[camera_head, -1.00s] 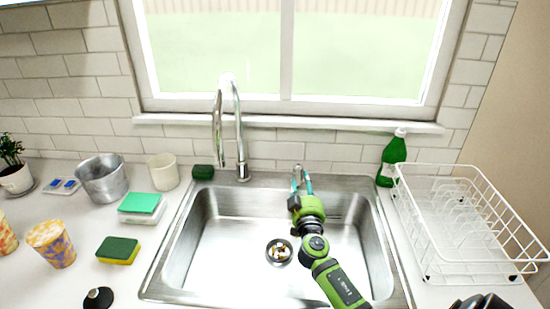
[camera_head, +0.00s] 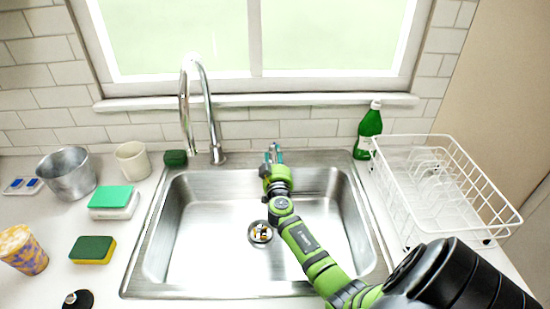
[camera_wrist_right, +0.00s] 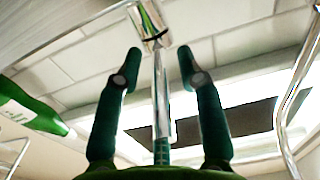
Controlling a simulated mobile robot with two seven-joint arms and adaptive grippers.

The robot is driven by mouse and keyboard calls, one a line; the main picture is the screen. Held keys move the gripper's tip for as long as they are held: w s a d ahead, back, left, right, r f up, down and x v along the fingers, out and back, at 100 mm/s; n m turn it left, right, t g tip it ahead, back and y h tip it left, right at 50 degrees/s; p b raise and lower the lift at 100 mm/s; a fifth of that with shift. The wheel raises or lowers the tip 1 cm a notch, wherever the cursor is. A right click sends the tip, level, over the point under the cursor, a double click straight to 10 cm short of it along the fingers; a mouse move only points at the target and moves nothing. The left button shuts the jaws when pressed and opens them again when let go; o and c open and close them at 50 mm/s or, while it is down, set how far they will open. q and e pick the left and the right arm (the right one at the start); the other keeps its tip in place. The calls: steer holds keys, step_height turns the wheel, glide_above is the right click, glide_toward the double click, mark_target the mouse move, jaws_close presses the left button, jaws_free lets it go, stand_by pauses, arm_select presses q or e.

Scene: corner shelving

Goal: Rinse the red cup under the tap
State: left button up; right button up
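No red cup shows in either view. The chrome tap (camera_head: 203,110) rises behind the sink, its spout curving to the left; I see no water running. My right gripper (camera_head: 273,153) is at the sink's back edge, to the right of the tap. In the right wrist view its two fingers (camera_wrist_right: 157,75) are apart, with a slim chrome lever (camera_wrist_right: 161,90) between them; I cannot tell whether they touch it. The steel sink (camera_head: 190,245) holds only a drain strainer (camera_head: 260,232). My left gripper is not in view.
Left counter: metal pot (camera_head: 68,175), cream cup (camera_head: 132,161), sponges (camera_head: 93,250), patterned cup (camera_head: 22,250). A green bottle (camera_head: 369,132) stands at the back right, also in the wrist view (camera_wrist_right: 28,108), beside a white wire rack (camera_head: 440,190). A window is behind.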

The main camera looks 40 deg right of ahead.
steer(key=shift+a, duration=0.1)
steer(key=c, duration=0.7)
jaws_close()
steer(key=shift+s+d+n+t+y+b, duration=0.3)
steer(key=shift+n+t+y+b, duration=0.2)
steer(key=shift+y, duration=0.2)
steer(key=shift+s+d+r+n+t+y, duration=0.15)
steer(key=shift+d+n+t+y, duration=0.15)
steer(key=shift+n+t+y, duration=0.35)
steer(key=shift+y, duration=0.25)
steer(key=o, duration=0.7)
jaws_free()
